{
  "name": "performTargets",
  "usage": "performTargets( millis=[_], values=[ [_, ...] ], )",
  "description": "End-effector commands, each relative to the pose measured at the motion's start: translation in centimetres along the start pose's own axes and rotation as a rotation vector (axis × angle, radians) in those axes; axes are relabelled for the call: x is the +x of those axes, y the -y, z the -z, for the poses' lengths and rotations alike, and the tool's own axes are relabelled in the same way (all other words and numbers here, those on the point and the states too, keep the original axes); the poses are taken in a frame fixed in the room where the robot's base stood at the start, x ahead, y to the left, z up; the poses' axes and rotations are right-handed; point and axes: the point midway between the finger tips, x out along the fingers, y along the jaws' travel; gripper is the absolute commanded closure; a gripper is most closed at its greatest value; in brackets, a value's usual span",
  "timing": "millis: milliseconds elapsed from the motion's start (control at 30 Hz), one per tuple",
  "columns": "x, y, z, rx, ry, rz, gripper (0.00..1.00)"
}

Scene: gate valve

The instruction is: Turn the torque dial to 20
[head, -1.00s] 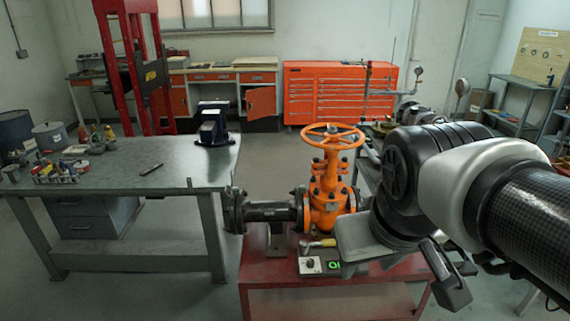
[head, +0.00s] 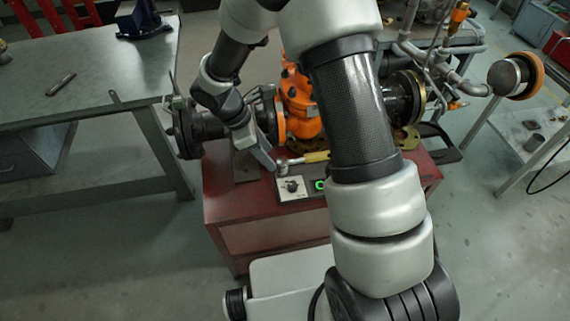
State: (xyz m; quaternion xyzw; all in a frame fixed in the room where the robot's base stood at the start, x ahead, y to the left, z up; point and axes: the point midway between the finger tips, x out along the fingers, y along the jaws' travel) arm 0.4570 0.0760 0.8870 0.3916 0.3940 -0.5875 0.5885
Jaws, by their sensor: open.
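The torque dial (head: 292,187) is a small dark knob on a pale panel at the front of the red stand. A green-lit display (head: 320,185) sits just right of it, partly covered by my arm, so I cannot read its number. My gripper (head: 262,155) is open, above and slightly left of the dial, and appears apart from it. One finger shows clearly; the other is hard to make out. The orange gate valve (head: 299,105) stands behind, its upper part hidden by my arm.
A tool with a yellow handle (head: 316,157) lies just behind the dial panel. The red stand (head: 230,195) has bare top at left. A grey workbench (head: 70,85) is at left, a pipe rig (head: 440,60) at right. Open floor lies between bench and stand.

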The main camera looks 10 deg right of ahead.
Motion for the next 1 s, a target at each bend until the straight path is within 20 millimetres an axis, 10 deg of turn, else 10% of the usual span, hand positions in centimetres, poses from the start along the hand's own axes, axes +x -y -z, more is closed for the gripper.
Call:
performTargets(
  millis=[1000],
  values=[
    [16.9,0.1,-0.1,0.003,0.000,0.002,0.57]
  ],
)
